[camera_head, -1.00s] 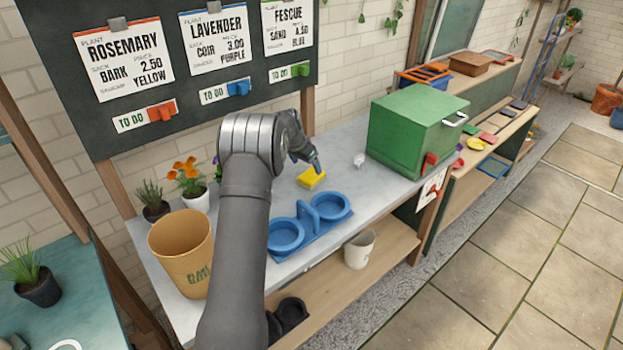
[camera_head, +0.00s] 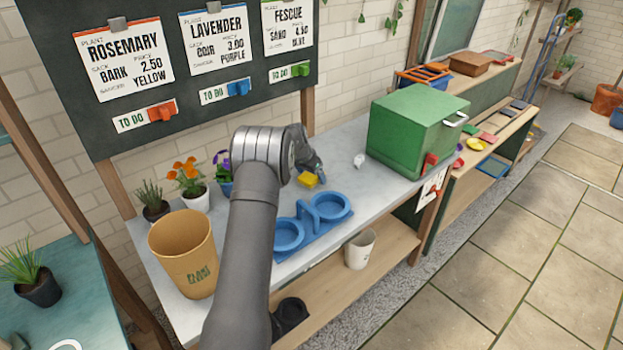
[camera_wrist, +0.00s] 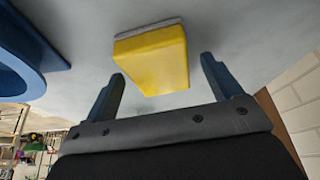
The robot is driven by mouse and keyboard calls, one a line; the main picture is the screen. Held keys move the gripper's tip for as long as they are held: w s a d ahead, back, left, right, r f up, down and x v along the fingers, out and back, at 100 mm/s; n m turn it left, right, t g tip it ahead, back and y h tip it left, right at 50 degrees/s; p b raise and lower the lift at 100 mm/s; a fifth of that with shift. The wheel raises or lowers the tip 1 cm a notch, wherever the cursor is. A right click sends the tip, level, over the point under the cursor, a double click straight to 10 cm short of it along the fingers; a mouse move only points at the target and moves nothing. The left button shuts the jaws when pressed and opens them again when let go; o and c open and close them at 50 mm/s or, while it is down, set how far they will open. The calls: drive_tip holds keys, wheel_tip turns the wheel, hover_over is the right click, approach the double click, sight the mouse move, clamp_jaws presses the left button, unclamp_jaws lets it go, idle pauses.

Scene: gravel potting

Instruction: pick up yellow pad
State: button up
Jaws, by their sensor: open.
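The yellow pad (camera_head: 307,181) lies on the grey bench top, partly hidden by my gripper (camera_head: 318,174) in the head view. In the wrist view the pad (camera_wrist: 153,60) shows as a yellow block with a thin grey layer along one face. My gripper (camera_wrist: 162,80) is open, with its two blue fingers apart. The pad lies ahead of the fingertips and between their lines. I see no contact between the fingers and the pad.
A blue double-ring holder (camera_head: 312,228) stands in front of the pad; part of it shows in the wrist view (camera_wrist: 25,60). A green box (camera_head: 415,130) stands to the right. A small white item (camera_head: 359,160) lies between. Potted plants (camera_head: 190,185) and a tan bucket (camera_head: 183,255) are left.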

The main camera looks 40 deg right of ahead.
drive_tip(key=shift+f, duration=0.2)
idle(0.3)
drive_tip(key=c, duration=1.1)
drive_tip(key=shift+r, duration=0.15)
